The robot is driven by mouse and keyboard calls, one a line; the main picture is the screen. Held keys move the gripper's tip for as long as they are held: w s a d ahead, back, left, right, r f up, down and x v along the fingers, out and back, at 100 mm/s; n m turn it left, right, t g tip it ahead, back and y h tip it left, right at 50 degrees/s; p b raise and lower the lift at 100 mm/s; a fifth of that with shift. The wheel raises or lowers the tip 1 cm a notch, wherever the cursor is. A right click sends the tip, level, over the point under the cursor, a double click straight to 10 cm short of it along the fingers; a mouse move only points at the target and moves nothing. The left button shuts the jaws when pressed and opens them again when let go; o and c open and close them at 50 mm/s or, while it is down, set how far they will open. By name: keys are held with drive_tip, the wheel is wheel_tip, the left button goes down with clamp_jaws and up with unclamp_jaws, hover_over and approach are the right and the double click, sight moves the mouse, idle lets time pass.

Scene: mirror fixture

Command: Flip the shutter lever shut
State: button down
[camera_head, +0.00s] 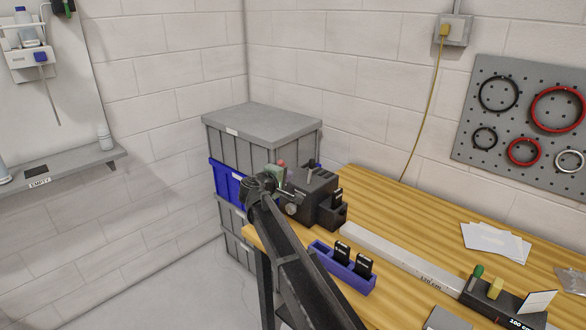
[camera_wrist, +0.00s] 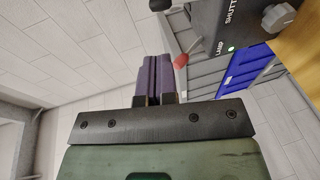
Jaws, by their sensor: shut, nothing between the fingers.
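The dark grey fixture box (camera_head: 315,185) stands at the table's back left corner. In the wrist view its face (camera_wrist: 215,20) carries partly cut-off lettering "SHUTT", the word "LAMP" and a lit green light. A lever with a red knob (camera_wrist: 180,59) sticks out near "LAMP"; the knob also shows in the head view (camera_head: 281,163). A black knob (camera_wrist: 159,5) shows at the top edge, near the "SHUTT" side. My gripper (camera_wrist: 155,60) has its purple fingers together and empty, close to the red knob in the picture; I cannot tell whether they touch. In the head view my arm hides the fixture's near left side.
Grey and blue crates (camera_head: 262,135) are stacked behind the fixture. A blue holder (camera_head: 342,268) with black pieces stands on the wooden table (camera_head: 400,205) in front. A long grey bar (camera_head: 400,250) lies to the right. The air left of my gripper looks clear.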

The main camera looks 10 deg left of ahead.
sight(310, 164)
drive_tip(key=b+x, duration=0.2)
drive_tip(key=x, duration=1.1)
drive_tip(key=shift+w+d+f+b, duration=0.2)
drive_tip(key=shift+w+f+b, duration=0.05)
drive_tip(key=shift+b, duration=0.05)
drive_tip(key=shift+d+r, duration=0.1)
